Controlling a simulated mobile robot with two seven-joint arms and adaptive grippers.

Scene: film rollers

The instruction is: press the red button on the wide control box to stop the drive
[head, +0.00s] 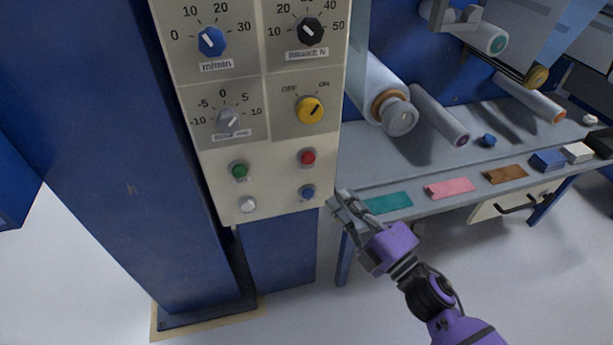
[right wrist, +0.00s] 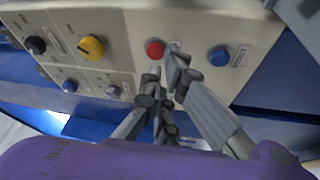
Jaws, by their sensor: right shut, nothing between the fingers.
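The beige control box (head: 275,185) fills the upper middle of the head view. Its red button (head: 308,157) sits below a yellow switch (head: 310,109) and above a blue button (head: 307,192). My right gripper (head: 338,201) is shut and empty, its tips by the box's lower right edge in the head view. In the right wrist view the red button (right wrist: 154,48) shows just beyond the fingertips (right wrist: 165,60), with the blue button (right wrist: 219,56) to their right. I cannot tell whether the tips touch the panel. My left gripper is out of view.
A green button (head: 239,170) and a white button (head: 248,204) sit left on the panel, below several dials. A grey bench (head: 440,160) with coloured swatches and rollers stands at the right. A blue column (head: 120,140) stands left.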

